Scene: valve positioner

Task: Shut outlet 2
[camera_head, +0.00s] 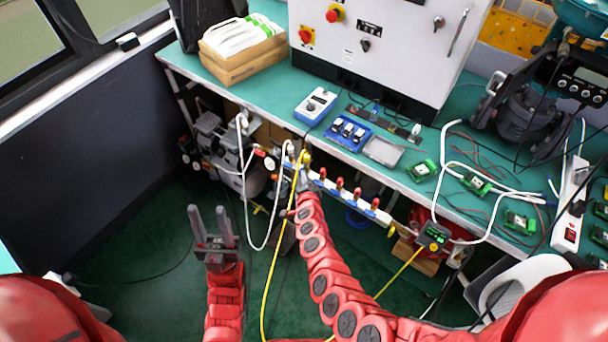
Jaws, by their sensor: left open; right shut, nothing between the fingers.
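A white manifold bar (332,189) runs along the table's front edge, with several red-topped outlet valves in a row: one (322,173) nearest my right gripper, then one (339,184), one (357,193) and one (375,204) toward the right. I cannot read any outlet numbers or tell which valves are open. My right gripper (301,170) is shut and empty at the manifold's left end, left of the first red valve; its tips are small and partly hidden among hoses. My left gripper (208,209) is open and empty, pointing up over the floor, well left of the manifold.
A yellow hose (270,270) hangs from the manifold's left end, and a white hose (245,190) loops to its left. A compressor (215,140) stands under the table. The green table (270,97) carries a control box (390,50). The floor around my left gripper is mostly clear.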

